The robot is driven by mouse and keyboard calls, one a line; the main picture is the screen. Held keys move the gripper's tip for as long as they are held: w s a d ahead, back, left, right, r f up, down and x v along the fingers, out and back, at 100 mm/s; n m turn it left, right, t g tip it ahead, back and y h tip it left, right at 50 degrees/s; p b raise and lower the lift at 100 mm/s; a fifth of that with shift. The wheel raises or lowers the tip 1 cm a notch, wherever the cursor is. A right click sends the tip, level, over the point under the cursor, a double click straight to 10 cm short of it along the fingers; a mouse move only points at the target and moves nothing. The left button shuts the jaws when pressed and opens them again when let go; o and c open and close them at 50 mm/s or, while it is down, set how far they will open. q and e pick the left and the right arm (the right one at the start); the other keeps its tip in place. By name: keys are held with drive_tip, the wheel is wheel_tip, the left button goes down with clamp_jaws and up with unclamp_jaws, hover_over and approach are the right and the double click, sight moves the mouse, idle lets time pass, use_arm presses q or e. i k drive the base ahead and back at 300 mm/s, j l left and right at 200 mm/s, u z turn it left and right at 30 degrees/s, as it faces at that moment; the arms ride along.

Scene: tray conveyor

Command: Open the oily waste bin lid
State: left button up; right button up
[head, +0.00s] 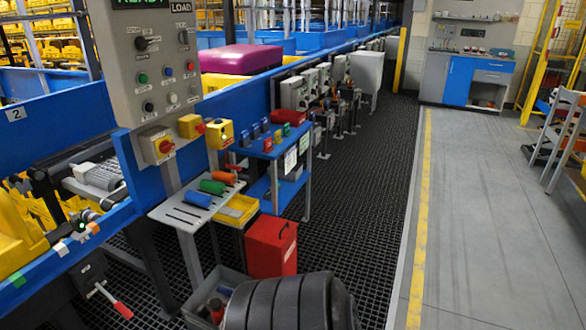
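A red bin (271,250), which looks like the oily waste bin, stands on the dark grating in the lower middle of the head view. It is beside the blue stand and below the control panel. Its sloped red top appears closed, with a dark handle on the right side of the top. The lower front of the bin is partly hidden by a large black ribbed round object (290,303). Neither of my grippers shows in the head view.
A grey crate (196,307) with small items stands left of the bin. A blue stand (262,190) and a tool shelf (180,212) are behind it. A red-handled lever (118,307) is at lower left. The grey floor (490,220) at right is clear.

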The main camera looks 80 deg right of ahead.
sight(275, 232)
drive_tip(key=z, duration=2.6)
